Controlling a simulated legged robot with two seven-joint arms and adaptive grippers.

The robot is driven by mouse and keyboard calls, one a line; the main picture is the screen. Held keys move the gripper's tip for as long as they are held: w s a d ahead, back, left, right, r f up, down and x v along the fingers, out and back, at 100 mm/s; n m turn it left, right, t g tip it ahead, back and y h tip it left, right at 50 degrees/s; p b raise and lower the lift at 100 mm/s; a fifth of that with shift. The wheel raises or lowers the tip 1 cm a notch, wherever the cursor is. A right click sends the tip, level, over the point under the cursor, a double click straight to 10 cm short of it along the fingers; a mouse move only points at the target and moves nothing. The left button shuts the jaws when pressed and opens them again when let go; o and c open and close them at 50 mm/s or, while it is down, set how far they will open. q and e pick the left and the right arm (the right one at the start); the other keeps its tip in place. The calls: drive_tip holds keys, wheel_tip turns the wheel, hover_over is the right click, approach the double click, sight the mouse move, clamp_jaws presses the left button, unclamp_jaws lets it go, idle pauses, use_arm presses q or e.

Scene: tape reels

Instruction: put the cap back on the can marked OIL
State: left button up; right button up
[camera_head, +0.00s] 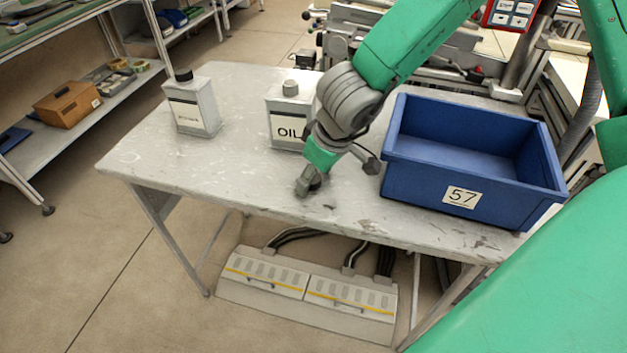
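The can marked OIL (284,128) stands upright on the grey table, partly hidden behind my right gripper. A short grey round piece (290,88) is on its top; I cannot tell whether it is a bare neck or a cap. No separate loose cap can be made out. My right gripper (340,175) is low over the table in front of the OIL can and to its right. Its fingers are spread apart, with nothing visible between them. My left gripper is not in view.
A second can (193,108) with a black cap (183,74) stands to the left. A blue bin (420,183) marked 57 takes up the table's right end, close to my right gripper. The table (150,150) is clear at its front left.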

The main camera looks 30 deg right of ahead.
drive_tip(key=shift+a, duration=0.3)
drive_tip(key=c, duration=0.8)
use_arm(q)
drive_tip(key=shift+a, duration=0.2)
use_arm(e)
drive_tip(key=shift+d, duration=0.15)
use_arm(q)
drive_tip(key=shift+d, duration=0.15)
use_arm(e)
drive_tip(key=shift+d+r, duration=0.1)
drive_tip(key=shift+d, duration=0.1)
drive_tip(key=r+p, duration=0.1)
drive_tip(key=r, duration=0.2)
drive_tip(key=r+p, duration=0.2)
drive_tip(key=r, duration=0.1)
drive_tip(key=r+p, duration=0.2)
drive_tip(key=shift+a+r, duration=0.25)
drive_tip(key=shift+r, duration=0.15)
use_arm(q)
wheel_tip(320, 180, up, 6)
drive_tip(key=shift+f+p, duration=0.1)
drive_tip(key=shift+p, duration=0.4)
use_arm(e)
drive_tip(key=shift+d+r, duration=0.1)
drive_tip(key=shift+r, duration=0.45)
